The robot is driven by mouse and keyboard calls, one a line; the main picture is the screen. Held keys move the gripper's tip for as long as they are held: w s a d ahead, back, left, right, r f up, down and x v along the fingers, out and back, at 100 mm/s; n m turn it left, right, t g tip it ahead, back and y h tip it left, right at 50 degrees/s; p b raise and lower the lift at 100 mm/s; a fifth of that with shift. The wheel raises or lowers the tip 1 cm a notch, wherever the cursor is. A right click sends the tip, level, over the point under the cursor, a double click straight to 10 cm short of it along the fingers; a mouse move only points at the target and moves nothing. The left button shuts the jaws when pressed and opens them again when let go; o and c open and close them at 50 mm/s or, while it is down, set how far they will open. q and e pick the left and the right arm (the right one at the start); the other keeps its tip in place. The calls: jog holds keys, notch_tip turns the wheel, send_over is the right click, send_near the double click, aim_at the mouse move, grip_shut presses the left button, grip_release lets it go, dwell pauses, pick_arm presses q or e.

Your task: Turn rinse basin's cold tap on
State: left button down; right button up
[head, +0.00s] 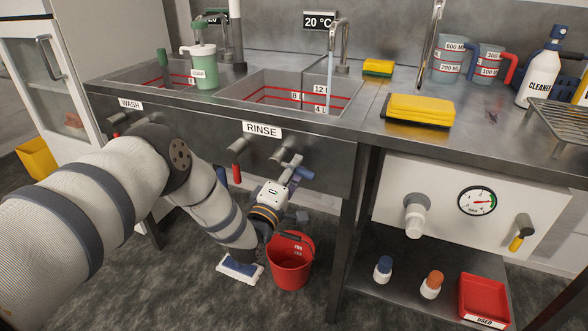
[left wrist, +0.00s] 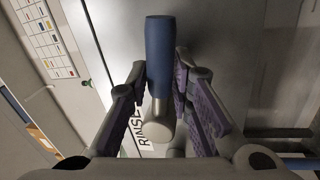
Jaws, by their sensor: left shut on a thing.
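The rinse basin (head: 290,92) is the right-hand sink, with the RINSE label (head: 262,130) on its front. A thin bluish stream (head: 331,66) runs from the rinse spout (head: 342,40). The red hot lever (head: 236,172) hangs down to the left.
The display (head: 319,20) reads 20 °C. A red bucket (head: 291,264) stands on the floor below my gripper. The wash basin (head: 150,75) is at left, with a green soap pump (head: 204,68) near it. A yellow sponge (head: 418,110) lies on the counter at right.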

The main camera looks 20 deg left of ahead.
pick_arm(q)
jog(key=shift+d+f, duration=0.1)
jog(key=c, duration=1.4)
grip_release()
jog(key=shift+s, duration=0.15)
jog(key=s, duration=0.4)
jog(key=s+f, duration=0.1)
jog(key=s, duration=0.2)
jog(key=s+f, duration=0.1)
jog(key=s, duration=0.3)
jog(key=shift+s+a, duration=0.25)
jog(key=shift+s, duration=0.05)
